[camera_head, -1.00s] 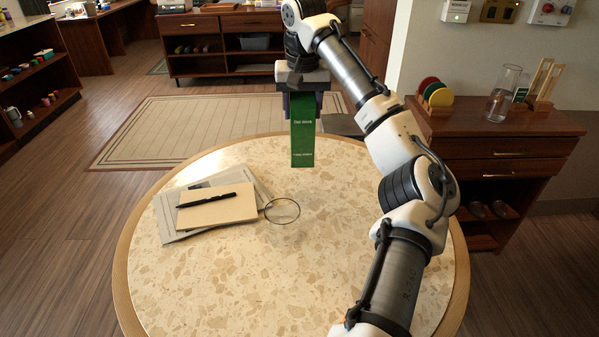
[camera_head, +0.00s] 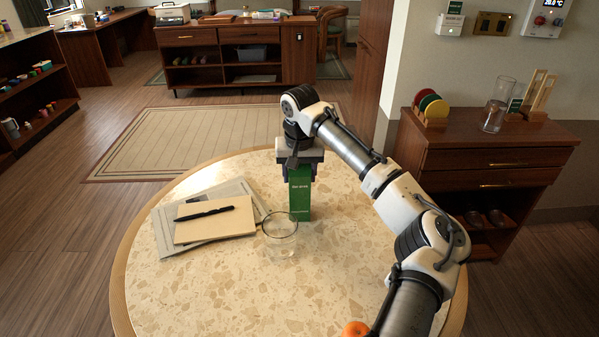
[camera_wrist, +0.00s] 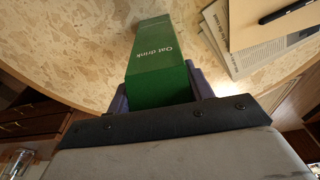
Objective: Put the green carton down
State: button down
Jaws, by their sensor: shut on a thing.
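The green carton (camera_head: 300,200), labelled "Oat drink" in the wrist view (camera_wrist: 162,68), is upright over the far half of the round speckled table (camera_head: 230,290). My gripper (camera_head: 300,176) is above it and shut on its upper part, with a finger on either side in the wrist view (camera_wrist: 160,95). The carton's lower end is at or just above the tabletop; I cannot tell if it touches. Its top is hidden by my gripper.
A clear glass (camera_head: 280,240) stands just in front and left of the carton. A notebook (camera_head: 215,227) with a black pen (camera_head: 204,214) lies on papers to the left. An orange object (camera_head: 355,329) shows at the near edge. The table's front middle is clear.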

jog(key=c, duration=0.6)
grip_release()
